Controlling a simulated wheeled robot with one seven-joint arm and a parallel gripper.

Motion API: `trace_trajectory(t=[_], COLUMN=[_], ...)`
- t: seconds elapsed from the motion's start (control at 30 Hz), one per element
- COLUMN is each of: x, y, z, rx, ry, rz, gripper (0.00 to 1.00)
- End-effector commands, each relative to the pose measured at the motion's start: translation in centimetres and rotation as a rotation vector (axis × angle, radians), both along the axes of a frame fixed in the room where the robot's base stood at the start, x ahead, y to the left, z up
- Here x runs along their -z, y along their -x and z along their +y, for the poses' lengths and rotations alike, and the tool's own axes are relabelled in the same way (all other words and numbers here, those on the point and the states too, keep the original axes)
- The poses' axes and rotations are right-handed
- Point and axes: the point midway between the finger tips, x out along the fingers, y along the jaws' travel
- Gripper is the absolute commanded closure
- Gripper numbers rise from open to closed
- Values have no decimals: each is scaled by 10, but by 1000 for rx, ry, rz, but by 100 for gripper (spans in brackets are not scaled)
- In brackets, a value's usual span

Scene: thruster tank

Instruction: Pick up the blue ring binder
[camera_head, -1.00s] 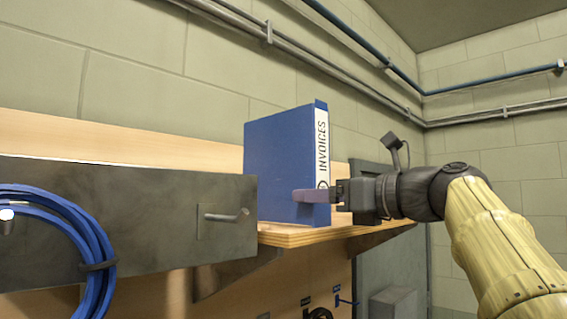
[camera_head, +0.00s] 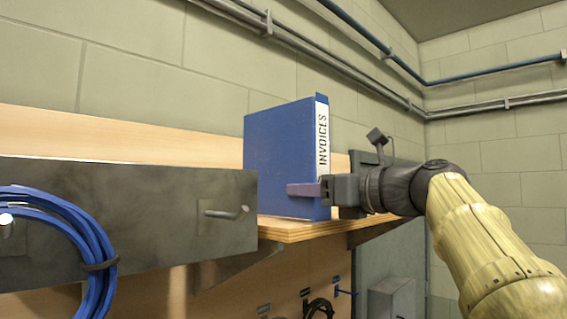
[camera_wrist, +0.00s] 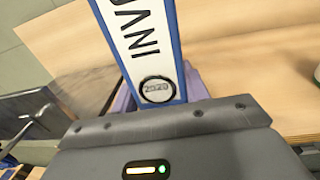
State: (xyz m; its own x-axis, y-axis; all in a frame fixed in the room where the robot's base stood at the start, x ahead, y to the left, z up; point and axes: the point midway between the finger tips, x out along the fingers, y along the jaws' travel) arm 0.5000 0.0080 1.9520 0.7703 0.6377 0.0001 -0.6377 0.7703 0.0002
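The blue ring binder (camera_head: 283,158) stands upright on the wooden shelf (camera_head: 300,231), its white spine label reading "INVOICES". My gripper (camera_head: 305,190) reaches in from the right at the binder's lower part, with one purple finger lying across the near cover. In the wrist view the binder's spine (camera_wrist: 146,45) runs down between the two purple fingers (camera_wrist: 160,92), one on each side. The fingers are apart around the binder; firm contact is not visible. The far finger is hidden behind the binder in the head view.
A dark metal panel with a peg (camera_head: 228,212) is left of the binder. A coiled blue hose (camera_head: 70,225) hangs at the far left. A wooden backboard (camera_head: 120,134) and block wall are behind. Pipes run along the wall above. Hooks hold small items below the shelf.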

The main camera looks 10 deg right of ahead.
Motion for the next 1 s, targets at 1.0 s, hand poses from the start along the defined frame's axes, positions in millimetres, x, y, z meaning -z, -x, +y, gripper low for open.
trace_trajectory(t=[1.0], x=[-57], y=[3], z=[-3], rx=[2], ry=[1], rz=[-5], gripper=[92])
